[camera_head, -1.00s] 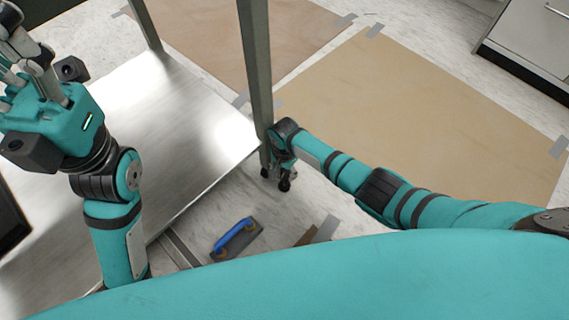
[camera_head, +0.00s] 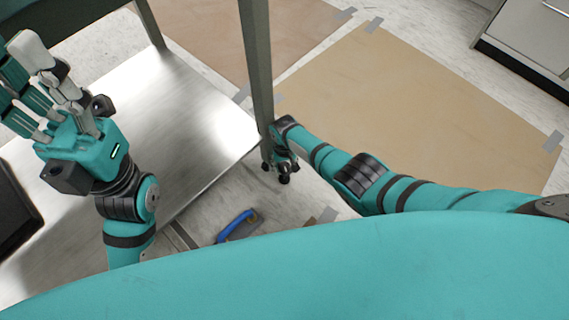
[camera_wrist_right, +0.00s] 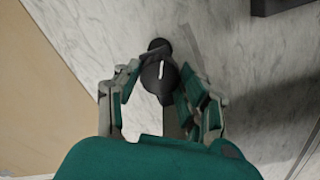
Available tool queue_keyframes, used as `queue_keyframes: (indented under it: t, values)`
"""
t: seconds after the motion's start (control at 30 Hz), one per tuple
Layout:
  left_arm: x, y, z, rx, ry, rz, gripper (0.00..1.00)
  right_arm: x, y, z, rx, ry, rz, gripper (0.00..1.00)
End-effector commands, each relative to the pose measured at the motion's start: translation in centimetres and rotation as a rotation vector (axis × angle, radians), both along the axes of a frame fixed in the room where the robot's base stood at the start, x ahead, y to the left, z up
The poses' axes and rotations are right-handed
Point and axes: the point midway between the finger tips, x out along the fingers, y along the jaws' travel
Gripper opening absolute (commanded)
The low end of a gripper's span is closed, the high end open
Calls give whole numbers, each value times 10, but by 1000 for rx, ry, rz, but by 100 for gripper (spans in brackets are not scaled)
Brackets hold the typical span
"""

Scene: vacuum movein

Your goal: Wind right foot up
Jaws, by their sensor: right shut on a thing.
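The right foot (camera_wrist_right: 157,76) is a dark round knob with a white mark, seen from close in the right wrist view. It sits at the lower end of a grey metal table leg (camera_head: 258,70). My right gripper (camera_head: 283,172) is at the bottom of this leg in the head view. Its fingers (camera_wrist_right: 152,92) are closed around the foot from both sides. My left gripper (camera_head: 42,92) is raised over the left part of the metal shelf, with its fingers spread and nothing seen between them.
The low shiny metal shelf (camera_head: 190,115) fills the left. A blue-handled trowel (camera_head: 237,227) lies on the floor below the leg. Brown sheets (camera_head: 410,110), taped down, cover the floor behind and to the right. A grey cabinet (camera_head: 530,40) stands at the far right.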

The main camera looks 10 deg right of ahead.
Motion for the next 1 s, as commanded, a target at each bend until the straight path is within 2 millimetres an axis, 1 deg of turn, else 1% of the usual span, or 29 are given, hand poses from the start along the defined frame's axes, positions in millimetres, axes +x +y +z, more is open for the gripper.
queue_keyframes:
  t: [0.03, 1.0]
  values:
    - [0, 0, 0, -1, 1, 0, 35, -3, 2, -1, 2, 8, 42, 9]
    - [0, 0, -3, 2, 15, -1, 35, -3, 2, -1, 5, 5, 964, 9]
